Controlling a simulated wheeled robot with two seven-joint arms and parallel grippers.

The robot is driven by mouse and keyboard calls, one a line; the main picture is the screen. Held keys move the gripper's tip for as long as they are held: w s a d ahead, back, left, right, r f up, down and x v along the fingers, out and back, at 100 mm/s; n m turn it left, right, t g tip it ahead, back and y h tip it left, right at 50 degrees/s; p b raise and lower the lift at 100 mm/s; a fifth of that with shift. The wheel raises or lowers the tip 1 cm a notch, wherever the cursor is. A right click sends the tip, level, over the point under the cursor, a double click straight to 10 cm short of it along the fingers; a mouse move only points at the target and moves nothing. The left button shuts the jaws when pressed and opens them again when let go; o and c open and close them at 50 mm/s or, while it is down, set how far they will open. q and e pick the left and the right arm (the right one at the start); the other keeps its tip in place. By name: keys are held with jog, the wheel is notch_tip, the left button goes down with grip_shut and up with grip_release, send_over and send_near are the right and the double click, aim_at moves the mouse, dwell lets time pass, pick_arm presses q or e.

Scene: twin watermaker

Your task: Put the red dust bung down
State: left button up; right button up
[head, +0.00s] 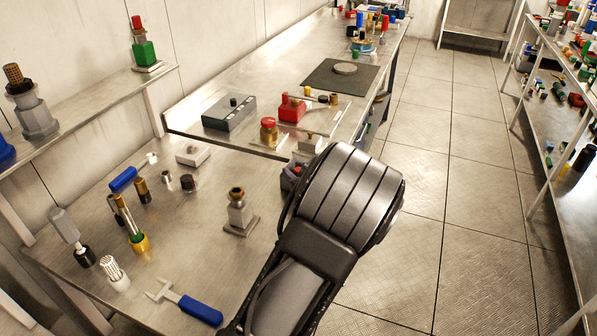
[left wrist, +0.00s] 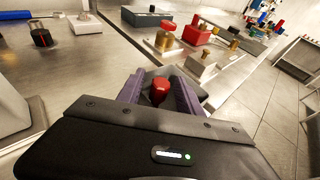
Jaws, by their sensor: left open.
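The red dust bung (left wrist: 160,90) shows in the left wrist view between the purple fingers of my left gripper (left wrist: 159,84). The fingers are open, one on each side of it. I cannot tell whether either finger touches it, and what lies under it is hidden. In the head view my forearm covers most of the left gripper (head: 291,180), which is at the right edge of the near bench. My right gripper is not in view.
The near metal bench (head: 185,235) carries a brass-topped fitting (head: 238,212), a blue-handled tool (head: 190,306) and several small parts. A grey block with a brass top (head: 309,147) stands just beyond the gripper. A red block (head: 292,108) and grey box (head: 229,111) are farther back.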

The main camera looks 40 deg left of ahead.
pick_arm(q)
jog(key=shift+r, duration=0.2)
jog(key=v, duration=1.2)
jog(key=shift+p, duration=0.4)
